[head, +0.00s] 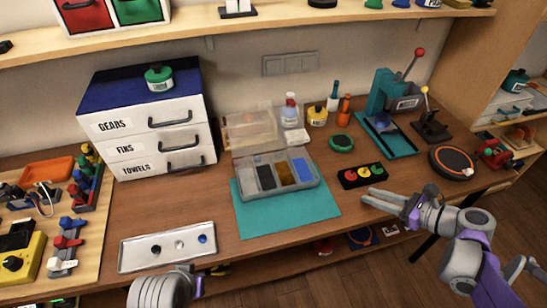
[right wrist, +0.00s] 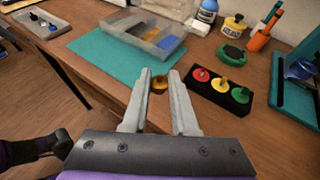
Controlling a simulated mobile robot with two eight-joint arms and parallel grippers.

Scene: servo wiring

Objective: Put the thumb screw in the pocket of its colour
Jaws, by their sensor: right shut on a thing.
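My right gripper (head: 383,200) is over the table's front edge, to the right of the teal mat. In the right wrist view its fingers (right wrist: 159,90) are shut on a small amber thumb screw (right wrist: 159,85) between the tips. In the head view this screw is too small to make out. The clear-lidded organiser box (head: 280,192) stands open on the mat.
A metal tray (head: 140,259) with several small screws lies at the left. A black block (head: 347,184) with red, yellow and green round tops stands just right of the box. The teal mat (head: 260,224) is bare in front of the box. A drawer cabinet (head: 135,132) is behind left.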

